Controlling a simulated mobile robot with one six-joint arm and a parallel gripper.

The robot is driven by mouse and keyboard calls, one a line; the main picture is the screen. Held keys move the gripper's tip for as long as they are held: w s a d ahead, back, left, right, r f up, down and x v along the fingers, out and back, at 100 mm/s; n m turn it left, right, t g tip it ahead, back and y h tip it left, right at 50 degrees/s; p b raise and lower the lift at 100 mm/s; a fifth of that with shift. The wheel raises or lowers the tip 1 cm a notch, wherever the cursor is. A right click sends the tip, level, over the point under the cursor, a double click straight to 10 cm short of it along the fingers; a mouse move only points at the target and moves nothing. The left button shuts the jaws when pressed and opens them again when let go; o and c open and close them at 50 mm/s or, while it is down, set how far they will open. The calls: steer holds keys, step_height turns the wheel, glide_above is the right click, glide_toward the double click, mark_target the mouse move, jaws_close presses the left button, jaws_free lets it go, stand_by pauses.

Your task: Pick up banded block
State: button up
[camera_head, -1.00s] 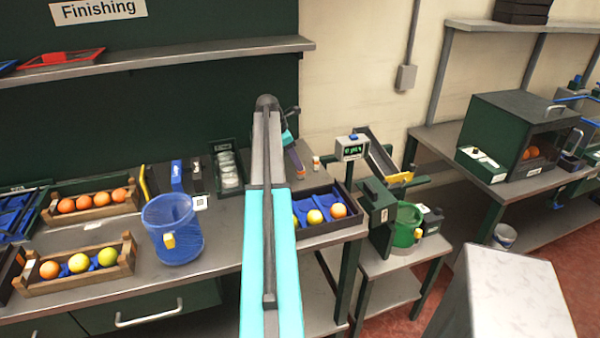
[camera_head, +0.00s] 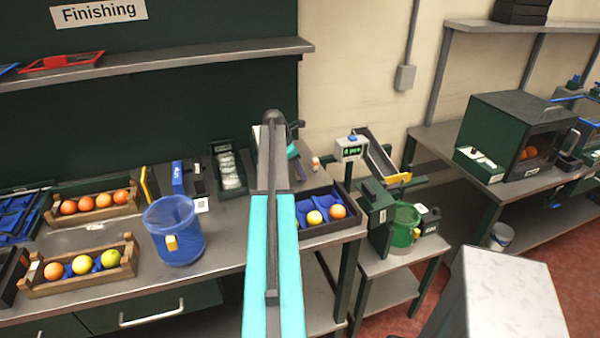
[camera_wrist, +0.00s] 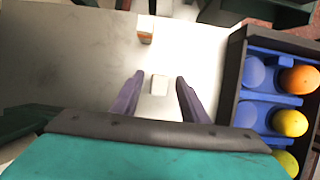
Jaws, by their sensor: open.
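My gripper (camera_wrist: 160,78) is open, with its two purple fingers apart and pointing away in the wrist view. A small pale block (camera_wrist: 159,84) stands on the grey bench between the fingertips, with visible space on both sides. Its top looks plain from here, and I cannot tell whether its sides carry a band. Farther off stands another small block (camera_wrist: 145,30) with a pale top and orange and green on its side. It also shows in the head view (camera_head: 316,163), right of my gripper (camera_head: 299,172). The nearer block is hidden in the head view.
A dark crate (camera_wrist: 238,75) with blue cups and fruit stands close to the right of my gripper. A scale (camera_head: 350,149) stands right.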

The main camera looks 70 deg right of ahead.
steer(key=shift+s+d+f, duration=0.1)
steer(key=shift+f, duration=0.2)
stand_by(0.4)
jaws_close()
